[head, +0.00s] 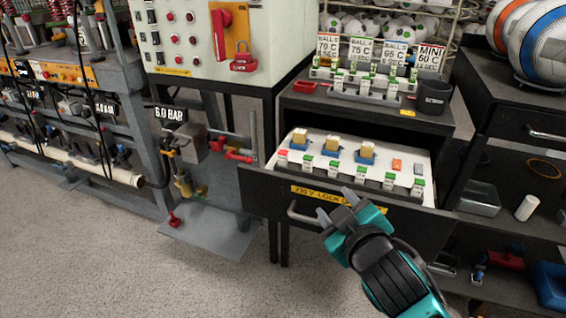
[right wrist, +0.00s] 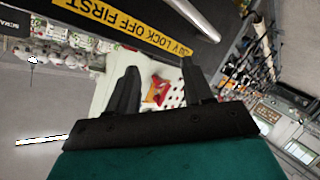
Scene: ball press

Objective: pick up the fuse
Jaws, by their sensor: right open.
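An open drawer (head: 265,190) holds a white panel (head: 345,168) with a row of small green, white and red pieces along its front. Several tan blocks with blue bases (head: 332,146) stand behind them, and an orange piece (head: 397,165) lies to their right. Upright green-and-white pieces (head: 364,82) also stand in a rack on top of the cabinet. I cannot tell which piece is the fuse. My right gripper (head: 343,203) is open and empty at the drawer front, near its handle. Its fingers (right wrist: 158,75) show apart in the right wrist view. My left gripper is not in view.
The drawer's yellow label (head: 322,195) and handle (head: 302,213) are close to my right gripper. A dark cup (head: 433,96) stands on the cabinet. A control box with a red lever (head: 220,32) is at the left. The floor (head: 100,250) in front is clear.

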